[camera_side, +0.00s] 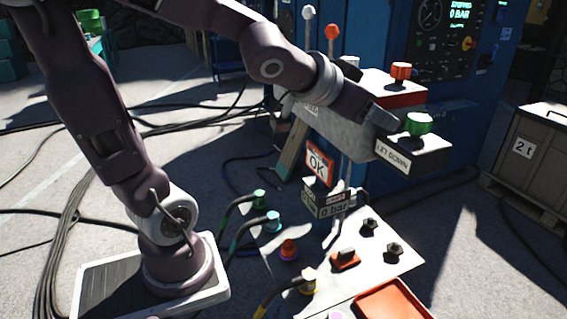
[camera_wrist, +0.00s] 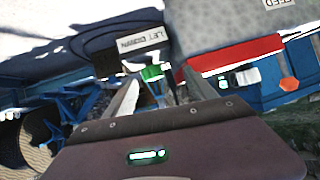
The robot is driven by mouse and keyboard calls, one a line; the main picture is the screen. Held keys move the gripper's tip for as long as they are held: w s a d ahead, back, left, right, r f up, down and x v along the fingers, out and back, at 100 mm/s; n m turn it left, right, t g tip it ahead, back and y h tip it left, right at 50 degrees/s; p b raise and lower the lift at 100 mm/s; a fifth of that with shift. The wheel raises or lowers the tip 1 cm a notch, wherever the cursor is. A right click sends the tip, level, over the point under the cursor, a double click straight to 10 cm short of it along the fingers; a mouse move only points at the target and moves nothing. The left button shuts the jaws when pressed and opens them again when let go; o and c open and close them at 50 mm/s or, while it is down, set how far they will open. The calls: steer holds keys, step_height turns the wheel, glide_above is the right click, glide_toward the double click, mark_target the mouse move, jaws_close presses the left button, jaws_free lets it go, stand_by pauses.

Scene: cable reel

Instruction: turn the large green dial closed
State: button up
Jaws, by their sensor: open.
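The large green dial (camera_side: 418,124) sits on top of a grey block with a "LET DOWN" label (camera_side: 393,155). In the wrist view, the green dial (camera_wrist: 152,72) shows small between my two fingers, near the label (camera_wrist: 139,41). My gripper (camera_side: 386,117) is open and just left of the dial in the side view. In the wrist view, my gripper (camera_wrist: 161,84) has its fingers apart on either side of the dial's image. I cannot tell whether a finger touches it. Part of the dial is hidden in the wrist view.
An orange knob (camera_side: 401,71) on a red block (camera_side: 386,87) stands just behind the dial. Two levers, white-tipped (camera_side: 308,13) and red-tipped (camera_side: 332,32), rise behind my wrist. A blue cabinet (camera_side: 385,40) stands behind.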

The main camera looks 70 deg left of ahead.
steer(key=s+d+f+g, duration=0.1)
steer(key=s+f+g, duration=0.1)
steer(key=s, duration=0.6)
steer(key=s+d+f+g+h, duration=0.1)
steer(key=s+f+g, duration=0.2)
steer(key=s, duration=0.6)
steer(key=shift+s+f, duration=0.15)
steer(key=shift+f, duration=0.05)
steer(key=shift+m+g+h, duration=0.4)
steer(key=shift+g+h, duration=0.3)
steer(key=s, duration=0.1)
steer(key=s+d+f, duration=0.1)
steer(key=s, duration=0.2)
steer(key=shift+s+d+f, duration=0.15)
steer(key=shift+s+d, duration=0.05)
steer(key=shift+d, duration=0.1)
